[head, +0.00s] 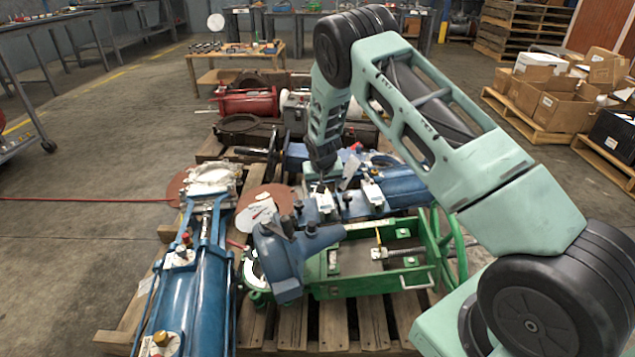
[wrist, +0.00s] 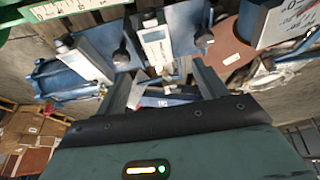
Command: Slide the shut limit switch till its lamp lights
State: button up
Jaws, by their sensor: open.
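Two small white switch boxes sit side by side on a blue actuator: the left one (head: 323,203) and the right one (head: 373,193) in the head view. In the wrist view, one white box (wrist: 82,62) is at upper left and another (wrist: 156,46) is near the top middle, each with a dark knob beside it. I cannot tell which is the shut limit switch, and no lit lamp shows on either. My gripper (wrist: 163,76) is open and empty, its fingers pointing toward the boxes.
A green frame with a handwheel (head: 400,272) and a blue vise-like part (head: 287,262) stand in front. A long blue cylinder (head: 190,290) lies at left.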

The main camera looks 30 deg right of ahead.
aim_at(321, 204)
jog(key=b+x, duration=0.2)
jog(key=x, duration=0.3)
jog(key=b+x, duration=0.2)
jog(key=x, duration=0.3)
jog(key=a+b+x, duration=0.1)
jog(key=b+x, duration=0.1)
jog(key=x, duration=0.3)
jog(key=shift+w+f, duration=0.2)
jog(key=shift+f, duration=0.1)
jog(key=p+v, duration=0.5)
jog(key=v, duration=1.2)
jog(key=shift+s+r, duration=0.2)
jog(key=shift+s, duration=0.2)
jog(key=shift+w+d+r+b, duration=0.2)
jog(key=shift+w+r+b, duration=0.15)
jog(key=shift+r+b, duration=0.1)
